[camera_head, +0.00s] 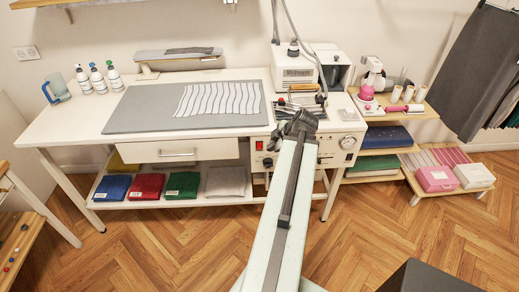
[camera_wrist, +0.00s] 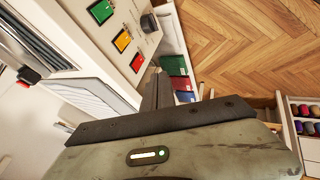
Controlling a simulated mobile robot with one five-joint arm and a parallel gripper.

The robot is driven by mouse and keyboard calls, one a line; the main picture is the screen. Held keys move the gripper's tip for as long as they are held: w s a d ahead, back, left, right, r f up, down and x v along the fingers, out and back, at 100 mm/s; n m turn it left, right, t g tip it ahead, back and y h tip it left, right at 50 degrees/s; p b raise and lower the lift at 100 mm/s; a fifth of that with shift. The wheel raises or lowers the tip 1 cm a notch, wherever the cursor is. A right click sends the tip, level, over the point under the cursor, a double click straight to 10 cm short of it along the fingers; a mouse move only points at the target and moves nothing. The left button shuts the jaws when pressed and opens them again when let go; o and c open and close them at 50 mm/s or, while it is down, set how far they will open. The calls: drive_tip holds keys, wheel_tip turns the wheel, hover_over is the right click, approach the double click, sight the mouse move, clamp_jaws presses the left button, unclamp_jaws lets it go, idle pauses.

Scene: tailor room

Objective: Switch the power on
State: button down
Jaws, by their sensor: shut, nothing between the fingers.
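The white ironing station has a front control panel (camera_head: 302,150) with a small red switch (camera_head: 259,145) at its left end. In the wrist view the panel carries a green switch (camera_wrist: 102,11), an orange switch (camera_wrist: 122,40) and a red switch (camera_wrist: 137,62) in a row, beside a black knob (camera_wrist: 149,23). Which one is power, and whether any is on, I cannot tell. My gripper (camera_head: 299,122) is in front of the panel, hiding part of it. In the wrist view its shut fingers (camera_wrist: 157,88) are close to the red switch; contact is not clear.
The white table (camera_head: 75,126) bears a grey pad (camera_head: 145,107) with striped cloth. Folded fabrics, including a red one (camera_head: 146,186), lie on the shelf below. A shelf unit (camera_head: 415,112) with a pink machine stands at the right. The wooden floor (camera_head: 150,245) in front has free room.

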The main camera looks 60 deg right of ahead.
sight(262, 148)
drive_tip(key=shift+s+d, duration=0.1)
drive_tip(key=shift+s, duration=0.05)
drive_tip(key=w+d+f+b, duration=0.1)
drive_tip(key=w+f+b, duration=0.1)
drive_tip(key=f+b, duration=0.1)
drive_tip(key=w+d+f+b, duration=0.2)
drive_tip(key=w, duration=0.1)
drive_tip(key=w+d+f+b, duration=0.1)
drive_tip(key=w+f+b, duration=0.1)
drive_tip(key=f+b, duration=0.1)
drive_tip(key=shift+w+d+f+b, duration=0.35)
drive_tip(key=shift+w+d, duration=0.05)
